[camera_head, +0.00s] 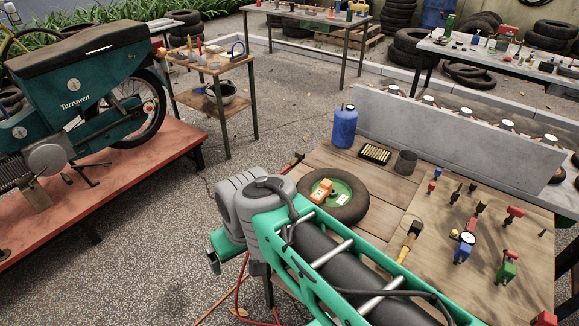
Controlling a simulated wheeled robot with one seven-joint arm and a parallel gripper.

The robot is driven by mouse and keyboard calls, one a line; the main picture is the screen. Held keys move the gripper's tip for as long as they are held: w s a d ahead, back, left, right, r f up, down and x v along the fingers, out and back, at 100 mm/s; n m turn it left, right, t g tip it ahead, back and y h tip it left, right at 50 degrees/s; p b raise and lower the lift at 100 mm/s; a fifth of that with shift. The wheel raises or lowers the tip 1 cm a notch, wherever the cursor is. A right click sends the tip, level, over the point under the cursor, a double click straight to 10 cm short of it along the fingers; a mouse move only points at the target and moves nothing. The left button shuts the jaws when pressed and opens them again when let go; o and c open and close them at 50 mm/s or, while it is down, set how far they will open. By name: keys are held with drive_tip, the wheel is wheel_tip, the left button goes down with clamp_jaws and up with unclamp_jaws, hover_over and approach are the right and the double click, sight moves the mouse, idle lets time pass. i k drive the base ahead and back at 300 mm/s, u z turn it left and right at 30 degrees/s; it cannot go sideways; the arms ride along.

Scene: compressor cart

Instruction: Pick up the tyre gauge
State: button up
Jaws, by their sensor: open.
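I cannot tell for certain which thing is the tyre gauge. A small round white dial with a dark rim (467,238) is on the wooden bench at the right, by a blue fitting (461,254). An orange device (321,190) lies on a green surface inside a tyre (346,213) on the bench. My gripper (236,266) appears at the left end of my green arm, low and left of the bench. It is open and seems empty, apart from both things. My arm covers part of the bench's front.
A blue bottle (344,128), a tray of brass pieces (375,153) and a dark cup (405,162) stand at the bench's back. A yellow-handled tool (410,241) and several coloured fittings lie forward. A grey wall (450,125) edges the bench. A green motorcycle (85,90) stands left.

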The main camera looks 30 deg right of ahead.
sight(323, 191)
drive_tip(key=k, duration=1.1)
drive_tip(key=u, duration=0.8)
drive_tip(key=i, duration=1.45)
drive_tip(key=z, duration=0.45)
